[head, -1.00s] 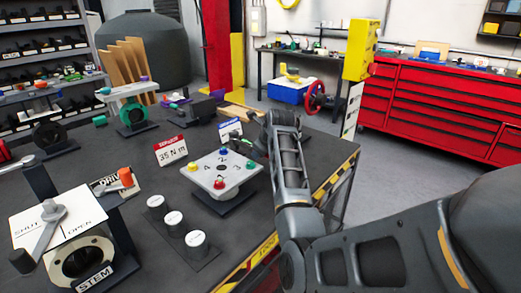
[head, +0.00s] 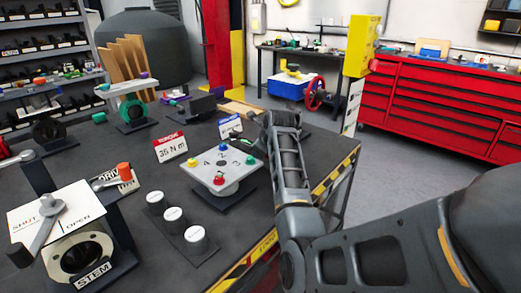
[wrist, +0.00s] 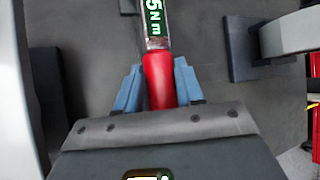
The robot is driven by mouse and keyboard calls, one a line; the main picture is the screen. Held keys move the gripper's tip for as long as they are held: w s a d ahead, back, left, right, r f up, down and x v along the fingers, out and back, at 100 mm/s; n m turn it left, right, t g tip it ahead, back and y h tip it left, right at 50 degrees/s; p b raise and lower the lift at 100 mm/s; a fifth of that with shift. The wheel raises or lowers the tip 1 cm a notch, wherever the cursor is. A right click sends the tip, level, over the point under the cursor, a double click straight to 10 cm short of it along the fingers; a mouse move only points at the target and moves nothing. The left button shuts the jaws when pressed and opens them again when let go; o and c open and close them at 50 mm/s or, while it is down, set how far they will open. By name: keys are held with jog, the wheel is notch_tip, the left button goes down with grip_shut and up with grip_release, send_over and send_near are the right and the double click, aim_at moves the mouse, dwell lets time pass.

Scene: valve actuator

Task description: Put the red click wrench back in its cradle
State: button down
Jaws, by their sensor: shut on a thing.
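In the wrist view my gripper (wrist: 158,68) is shut on the red handle of the click wrench (wrist: 159,82), with a blue finger on each side. In the head view my arm hides the gripper and the wrench. I cannot make out the cradle with certainty in either view.
A plate with coloured knobs (head: 222,168), a "35 N m" torque sign (head: 170,146) and several white-capped pots (head: 173,214) stand on the dark table. A valve actuator (head: 80,250) with a "SHUT/OPEN" plate is at front left. A striped table edge (head: 335,185) lies right.

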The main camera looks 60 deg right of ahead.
jog(key=shift+f, duration=0.3)
jog(key=c, duration=0.7)
grip_release()
jog(key=shift+c, duration=0.2)
jog(key=shift+o, duration=0.6)
jog(key=shift+f, duration=0.1)
jog(key=b+v, duration=0.1)
jog(key=v, duration=0.7)
